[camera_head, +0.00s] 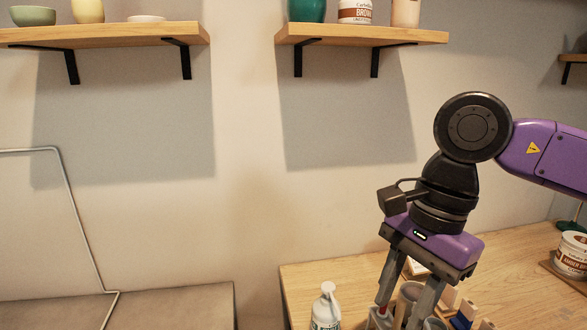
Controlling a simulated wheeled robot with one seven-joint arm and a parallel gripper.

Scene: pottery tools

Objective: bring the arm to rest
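My purple and black arm comes in from the right edge, and my gripper (401,310) points down over the wooden table (330,280). Its two grey fingers stand apart, with a clear gap between them. Grey cylindrical containers (408,296) show in and around this gap. I cannot tell whether they are between the fingers or behind them. The fingertips are low in the picture, close to the items on the table, and I cannot tell whether they touch anything. Nothing is seen lifted in the gripper.
A white bottle (326,309) stands left of the gripper. Small wooden and blue tools (463,315) lie to its right. A labelled jar (571,254) sits at the table's right. Two wall shelves (362,35) (104,38) hold bowls and pots. The wall space between is free.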

